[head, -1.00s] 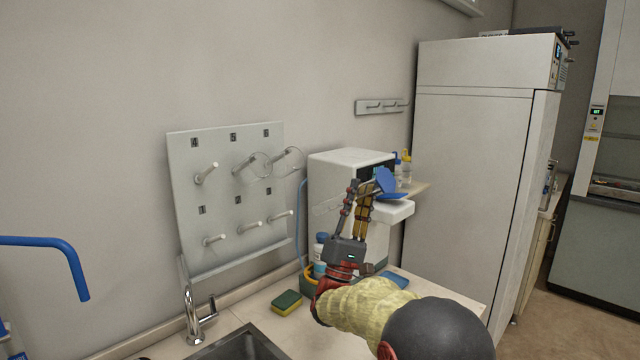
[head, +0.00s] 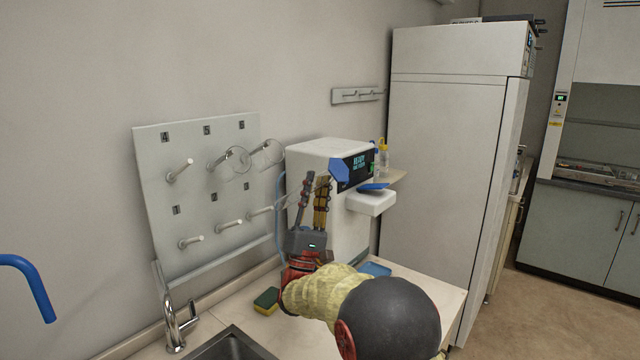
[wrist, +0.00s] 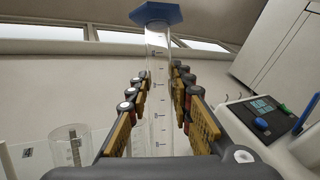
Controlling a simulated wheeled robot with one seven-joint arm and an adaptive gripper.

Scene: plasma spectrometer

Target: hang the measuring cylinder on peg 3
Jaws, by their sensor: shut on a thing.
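My gripper (head: 316,190) is shut on the clear measuring cylinder. In the wrist view the cylinder's graduated tube (wrist: 158,95) runs between my fingers (wrist: 158,110), with its blue six-sided foot (wrist: 155,13) at the top. In the head view the blue foot (head: 340,171) is right of my fingertips, and the faint tube (head: 284,200) slants down left towards the pegboard. Peg 3 (head: 260,211) is at the lower right of the white pegboard (head: 160,222); it looks empty. Its number label is hidden or unclear. Whether the tube's end touches the peg cannot be told.
Clear glassware hangs at peg 5 (head: 237,160) and peg 6 (head: 268,152). Peg 4 (head: 180,170) and the other lower pegs are bare. A white instrument (head: 315,152) stands close behind my gripper. A tap (head: 170,315), sink (head: 230,345) and sponge (head: 266,300) are below.

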